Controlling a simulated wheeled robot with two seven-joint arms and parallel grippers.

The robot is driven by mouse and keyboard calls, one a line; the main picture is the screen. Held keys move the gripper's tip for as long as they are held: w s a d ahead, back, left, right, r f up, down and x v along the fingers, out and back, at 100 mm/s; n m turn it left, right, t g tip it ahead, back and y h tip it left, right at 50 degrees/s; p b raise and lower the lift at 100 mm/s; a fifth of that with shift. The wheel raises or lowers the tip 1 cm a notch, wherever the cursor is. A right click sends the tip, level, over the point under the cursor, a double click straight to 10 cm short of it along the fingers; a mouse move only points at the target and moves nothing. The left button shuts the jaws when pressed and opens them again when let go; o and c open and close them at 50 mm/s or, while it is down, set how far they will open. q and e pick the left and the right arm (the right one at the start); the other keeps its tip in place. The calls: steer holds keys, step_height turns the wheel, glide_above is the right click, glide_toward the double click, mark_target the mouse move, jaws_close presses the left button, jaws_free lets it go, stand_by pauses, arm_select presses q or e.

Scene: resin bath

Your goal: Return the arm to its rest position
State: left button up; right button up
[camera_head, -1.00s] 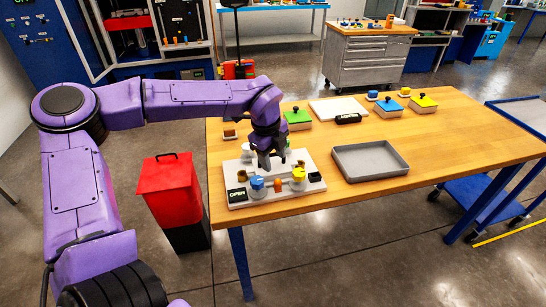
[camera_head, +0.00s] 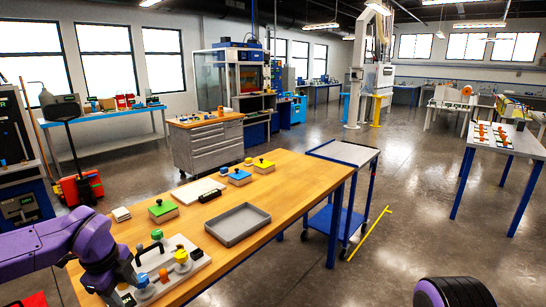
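My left arm is purple and reaches in from the lower left. Its dark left gripper (camera_head: 134,276) hangs over the left part of a white board (camera_head: 196,265) on the wooden table. The finger gap is too small and dark to read. The board carries a blue knob (camera_head: 142,281), a yellow knob (camera_head: 181,256), a green knob (camera_head: 157,234) and a small orange piece (camera_head: 163,275). I cannot tell whether the gripper touches any of them. A rounded part of mine shows at the bottom right, but my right gripper is out of view.
A grey tray (camera_head: 238,224) lies right of the board. A blue cart (camera_head: 343,152) stands past the table's right end. Open floor lies to the right.

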arm_select(q)
steer(key=s+d+f+m+t+y+b, duration=0.1)
steer(key=s+f+m+t+y, duration=0.2)
steer(key=f+m, duration=1.1)
steer(key=s+d+f+m+t+y+b, duration=0.15)
steer(key=s+f+m, duration=0.4)
steer(key=m, duration=1.35)
steer(key=s+f+m+g, duration=0.1)
steer(key=s+f+m, duration=0.5)
steer(key=s, duration=0.5)
steer(key=s+d+f+m+g+b, duration=0.1)
steer(key=s+f+m+g, duration=0.1)
steer(key=s+f+m, duration=0.5)
steer(key=s+f+h, duration=0.1)
steer(key=s+f, duration=0.1)
steer(key=s, duration=0.1)
steer(key=shift+s+f, duration=0.35)
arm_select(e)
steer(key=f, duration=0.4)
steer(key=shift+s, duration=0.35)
